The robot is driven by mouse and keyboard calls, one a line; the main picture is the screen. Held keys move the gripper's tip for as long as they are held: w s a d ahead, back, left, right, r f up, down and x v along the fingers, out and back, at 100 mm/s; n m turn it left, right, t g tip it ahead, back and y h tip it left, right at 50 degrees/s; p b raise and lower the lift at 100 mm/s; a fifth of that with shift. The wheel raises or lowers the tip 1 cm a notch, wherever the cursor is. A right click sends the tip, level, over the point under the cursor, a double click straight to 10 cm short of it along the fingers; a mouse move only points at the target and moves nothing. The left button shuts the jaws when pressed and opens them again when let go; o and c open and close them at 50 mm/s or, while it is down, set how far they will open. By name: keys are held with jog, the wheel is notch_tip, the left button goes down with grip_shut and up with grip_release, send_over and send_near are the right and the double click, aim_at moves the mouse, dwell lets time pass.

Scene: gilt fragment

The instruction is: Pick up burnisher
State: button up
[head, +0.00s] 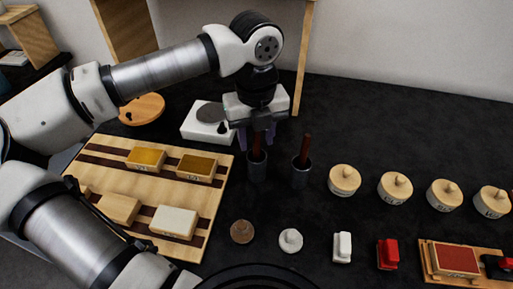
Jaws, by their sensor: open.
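Two dark upright cups stand side by side near the middle of the head view, each holding a tool with a reddish-brown handle. One handle (256,144) rises from the left cup (257,169); the other handle (304,149) rises from the right cup (300,175). I cannot tell which tool is the burnisher, as their lower ends are hidden inside the cups. My gripper (257,140) points down over the left cup, open, with its purplish fingers on either side of the left handle. The top of that handle is hidden by the gripper, and contact cannot be seen.
A wooden board (218,205) with small boxes and blocks lies at left. A white device (200,125) sits behind it. Several lidded wooden jars (344,180) line the right. A copper disc (242,232), white knobbed piece (290,240) and red piece (388,254) lie in front.

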jog(key=shift+f, duration=0.6)
grip_shut()
jog(key=shift+r, duration=0.1)
